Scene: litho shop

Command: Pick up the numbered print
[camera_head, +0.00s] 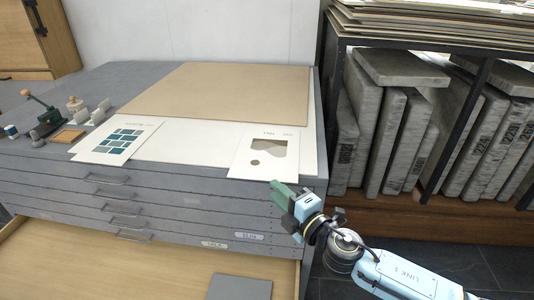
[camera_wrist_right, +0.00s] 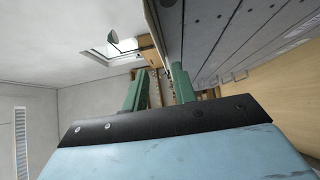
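Two prints lie on top of the grey flat-file cabinet. The print with a brown shape and dot (camera_head: 279,168) lies at the front right corner, its near edge at the cabinet's front edge. The print with teal blocks (camera_head: 140,135) lies further left. Both carry small text too small to read, so I cannot tell which is numbered. My right gripper (camera_head: 280,192), with green fingers, is in front of the cabinet, just below and right of the brown-shape print, not holding it. In the right wrist view its fingers (camera_wrist_right: 160,90) stand apart with nothing between them. My left gripper is not in view.
A white sheet (camera_head: 205,143) and a tan board (camera_head: 225,92) cover much of the cabinet top. Small tools (camera_head: 45,116) stand at the left. A lower drawer (camera_head: 130,262) is open in front. A rack of stone slabs (camera_head: 400,140) stands at the right.

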